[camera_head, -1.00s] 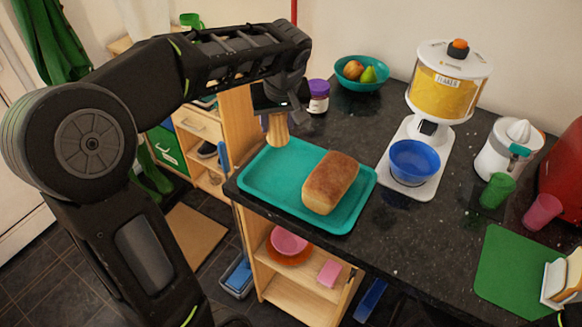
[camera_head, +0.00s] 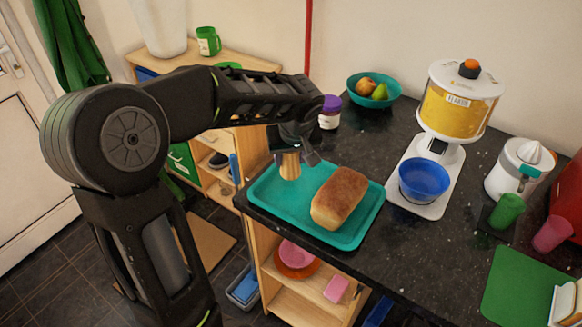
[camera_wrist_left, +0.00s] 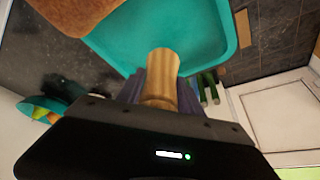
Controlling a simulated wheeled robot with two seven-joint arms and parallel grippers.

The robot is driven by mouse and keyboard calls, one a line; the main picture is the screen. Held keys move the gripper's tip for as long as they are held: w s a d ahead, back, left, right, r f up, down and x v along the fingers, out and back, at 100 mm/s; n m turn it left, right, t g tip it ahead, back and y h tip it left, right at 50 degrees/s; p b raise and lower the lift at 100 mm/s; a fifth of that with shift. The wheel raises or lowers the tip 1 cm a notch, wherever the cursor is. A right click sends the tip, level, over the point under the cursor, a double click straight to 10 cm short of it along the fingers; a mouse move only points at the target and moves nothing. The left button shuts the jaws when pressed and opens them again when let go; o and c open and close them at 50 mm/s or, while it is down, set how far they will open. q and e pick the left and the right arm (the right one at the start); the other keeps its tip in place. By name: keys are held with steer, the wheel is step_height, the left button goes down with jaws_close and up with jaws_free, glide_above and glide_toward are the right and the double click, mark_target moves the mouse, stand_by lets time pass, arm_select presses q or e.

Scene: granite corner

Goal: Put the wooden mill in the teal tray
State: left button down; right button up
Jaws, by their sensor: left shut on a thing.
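The wooden mill (camera_head: 290,165) is upright in my left gripper (camera_head: 291,155), which is shut on its upper part. It is over the back left part of the teal tray (camera_head: 279,206); whether its base touches the tray is hard to tell. In the left wrist view the mill (camera_wrist_left: 161,75) stands out between the fingers (camera_wrist_left: 160,92), with the tray (camera_wrist_left: 190,25) behind it. The tray lies on the dark counter at its left end. My right gripper does not show.
A bread loaf (camera_head: 340,197) fills the tray's right half. A purple-lidded jar (camera_head: 329,113) and a teal fruit bowl (camera_head: 375,91) stand behind. A flake dispenser (camera_head: 459,102) with a blue bowl (camera_head: 424,179) stands right. The tray's front left is bare.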

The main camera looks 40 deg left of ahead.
mark_target(291, 168)
arm_select(q)
steer(key=shift+f, duration=1.85)
steer(key=shift+f, duration=0.25)
steer(key=c, duration=0.8)
jaws_free()
steer(key=shift+r, duration=0.1)
steer(key=shift+o, duration=0.2)
steer(key=shift+r+p, duration=0.2)
steer(key=shift+p, duration=0.1)
steer(key=b+v, duration=0.1)
steer(key=v, duration=1.1)
